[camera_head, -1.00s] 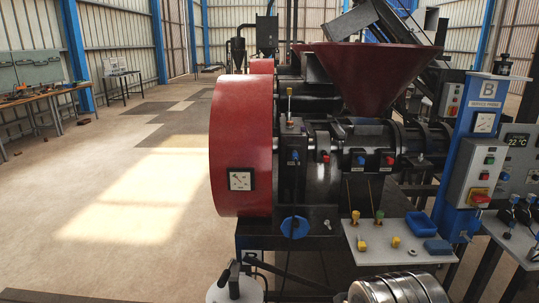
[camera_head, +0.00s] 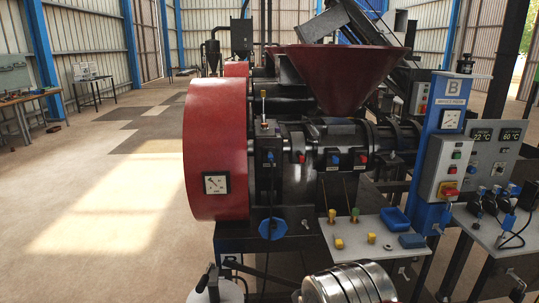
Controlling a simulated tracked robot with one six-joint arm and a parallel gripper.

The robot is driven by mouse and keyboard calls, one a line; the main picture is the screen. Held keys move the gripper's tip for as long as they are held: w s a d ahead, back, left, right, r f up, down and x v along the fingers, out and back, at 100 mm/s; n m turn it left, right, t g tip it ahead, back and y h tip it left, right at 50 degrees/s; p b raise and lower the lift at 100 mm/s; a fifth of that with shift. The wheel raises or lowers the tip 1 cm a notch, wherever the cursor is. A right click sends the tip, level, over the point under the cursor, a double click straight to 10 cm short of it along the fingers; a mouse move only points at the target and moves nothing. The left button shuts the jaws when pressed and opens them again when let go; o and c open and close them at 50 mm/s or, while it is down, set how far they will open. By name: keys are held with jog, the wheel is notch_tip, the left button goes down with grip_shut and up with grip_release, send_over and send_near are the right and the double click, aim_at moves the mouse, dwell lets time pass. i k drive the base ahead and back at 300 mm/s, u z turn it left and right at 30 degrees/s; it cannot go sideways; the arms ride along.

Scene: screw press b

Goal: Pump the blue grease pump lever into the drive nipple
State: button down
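No lever that I can clearly make out as the blue grease pump lever shows. A pale pot with a black upright handle (camera_head: 208,278) stands at the bottom edge, left of centre, partly cut off; I cannot tell whether it is the grease pump. A round blue part (camera_head: 272,229) sits low on the front of the dark press, right of the red drive cover (camera_head: 217,150). Small blue and red fittings (camera_head: 334,159) line the press body. The drive nipple is too small to tell. My gripper is not in view.
A grey shelf (camera_head: 372,235) with yellow and green caps and a blue tray (camera_head: 394,218) juts from the press. The blue post (camera_head: 447,145) and control box stand right. A ribbed metal cylinder, possibly mine, fills the bottom centre. The floor (camera_head: 100,215) at left is clear.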

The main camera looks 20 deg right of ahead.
aim_at(202, 284)
jog(key=z, duration=0.05)
jog(key=i, duration=0.95)
jog(key=u, duration=0.05)
